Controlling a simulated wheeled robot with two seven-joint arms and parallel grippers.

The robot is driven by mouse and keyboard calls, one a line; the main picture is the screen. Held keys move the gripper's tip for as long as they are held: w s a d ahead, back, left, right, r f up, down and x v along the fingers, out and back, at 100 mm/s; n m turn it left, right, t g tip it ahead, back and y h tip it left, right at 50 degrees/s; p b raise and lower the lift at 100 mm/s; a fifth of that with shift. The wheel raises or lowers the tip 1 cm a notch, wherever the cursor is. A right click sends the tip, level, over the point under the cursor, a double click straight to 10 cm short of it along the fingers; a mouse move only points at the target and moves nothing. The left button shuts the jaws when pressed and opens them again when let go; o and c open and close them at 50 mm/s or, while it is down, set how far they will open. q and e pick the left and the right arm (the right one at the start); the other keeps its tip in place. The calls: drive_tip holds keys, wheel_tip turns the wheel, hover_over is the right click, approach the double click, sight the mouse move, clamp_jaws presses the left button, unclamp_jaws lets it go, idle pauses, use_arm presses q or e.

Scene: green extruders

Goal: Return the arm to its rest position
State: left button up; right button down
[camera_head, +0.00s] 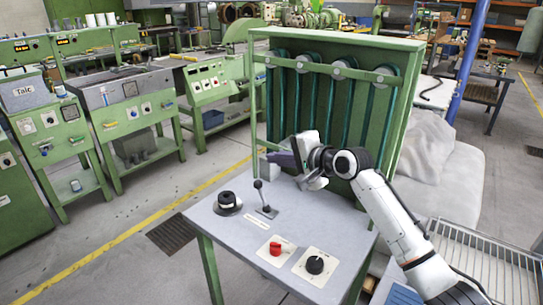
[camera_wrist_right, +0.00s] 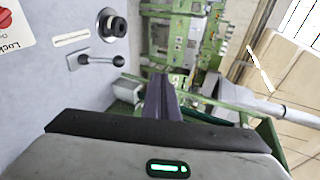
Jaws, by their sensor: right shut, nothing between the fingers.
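My right arm (camera_head: 388,210) comes in from the lower right of the head view and reaches left over a grey-topped green table. My right gripper (camera_head: 279,159) is in front of the green panel, above the table's back edge. Its dark fingers point left and are shut with nothing between them. In the wrist view the right gripper (camera_wrist_right: 162,92) shows as two fingers pressed together, apart from the table controls. My left arm and gripper are not in view.
The table (camera_head: 225,230) carries a black lever (camera_head: 261,196), a black round knob (camera_head: 227,200), a red knob (camera_head: 275,248) and a black dial (camera_head: 315,264). A green panel with pulleys (camera_head: 340,67) stands behind. A wire rack (camera_head: 490,262) is at lower right.

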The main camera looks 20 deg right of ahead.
drive_tip(key=s+a+f+n+g+h, duration=0.1)
drive_tip(key=s+a+f+n+g, duration=0.3)
drive_tip(key=s+f, duration=0.65)
drive_tip(key=s+a+f+n+g+h, duration=0.15)
drive_tip(key=s+f+n, duration=0.35)
drive_tip(key=s+f, duration=0.55)
drive_tip(key=s+d+f+n+g+h, duration=0.1)
drive_tip(key=s+n+g, duration=0.15)
drive_tip(key=s, duration=0.95)
drive_tip(key=s+d+f+n+g+h, duration=0.15)
drive_tip(key=s+n, duration=0.25)
drive_tip(key=s, duration=0.9)
drive_tip(key=w+a+f+t+y, duration=0.1)
drive_tip(key=w+a+f+t, duration=0.1)
drive_tip(key=f, duration=0.3)
drive_tip(key=w+a+f+t+y, duration=0.1)
drive_tip(key=w+a+f+t, duration=0.1)
drive_tip(key=f, duration=0.4)
drive_tip(key=shift+a+f+t, duration=0.2)
drive_tip(key=shift+a+t, duration=0.25)
drive_tip(key=shift+t, duration=0.3)
